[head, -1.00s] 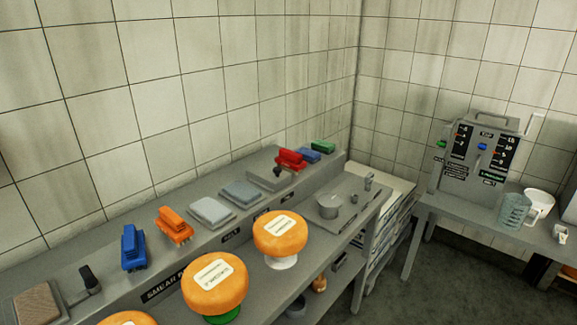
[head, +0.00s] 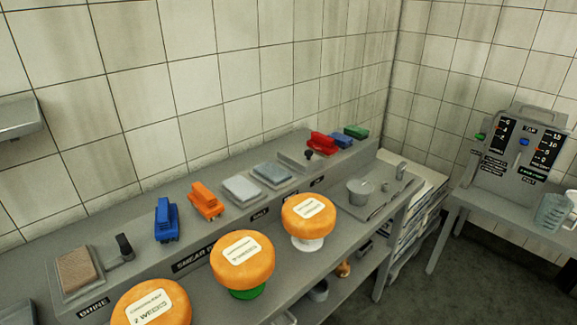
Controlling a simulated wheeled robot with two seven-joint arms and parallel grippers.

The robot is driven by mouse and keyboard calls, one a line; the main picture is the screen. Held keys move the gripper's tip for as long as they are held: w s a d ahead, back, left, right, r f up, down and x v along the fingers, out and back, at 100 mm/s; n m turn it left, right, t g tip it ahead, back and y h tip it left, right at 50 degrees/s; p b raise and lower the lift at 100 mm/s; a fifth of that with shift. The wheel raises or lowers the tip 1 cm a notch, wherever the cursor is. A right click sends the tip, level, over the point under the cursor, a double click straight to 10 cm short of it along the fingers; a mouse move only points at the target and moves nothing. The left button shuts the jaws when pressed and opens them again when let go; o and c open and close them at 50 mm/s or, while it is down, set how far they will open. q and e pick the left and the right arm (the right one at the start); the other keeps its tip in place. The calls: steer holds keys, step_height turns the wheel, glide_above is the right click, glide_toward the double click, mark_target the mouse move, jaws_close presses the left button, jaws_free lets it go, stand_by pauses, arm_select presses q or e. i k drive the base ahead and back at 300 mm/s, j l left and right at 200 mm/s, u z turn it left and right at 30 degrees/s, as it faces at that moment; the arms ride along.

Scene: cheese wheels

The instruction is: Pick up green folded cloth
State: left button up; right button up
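A small green item (head: 356,131), perhaps the green folded cloth, lies at the far right end of the raised back shelf, beside a blue one (head: 341,140) and a red one (head: 321,143). It is too small to tell whether it is cloth. Neither of my grippers shows in the head view.
Three orange cheese wheels (head: 242,261) stand along the bench (head: 345,236). Blue (head: 166,221) and orange (head: 206,201) brushes and shallow trays (head: 242,190) line the back shelf. A control box (head: 522,148) stands on a side table.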

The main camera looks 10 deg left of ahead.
mark_target(359, 133)
steer(key=i+l+u, duration=0.15)
steer(key=u, duration=0.55)
steer(key=i+l+u, duration=0.15)
steer(key=l, duration=0.3)
steer(key=i+l+u, duration=0.2)
steer(key=l, duration=0.25)
steer(key=l+u, duration=0.15)
steer(key=l, duration=0.35)
steer(key=i+l+u, duration=0.15)
steer(key=l, duration=0.35)
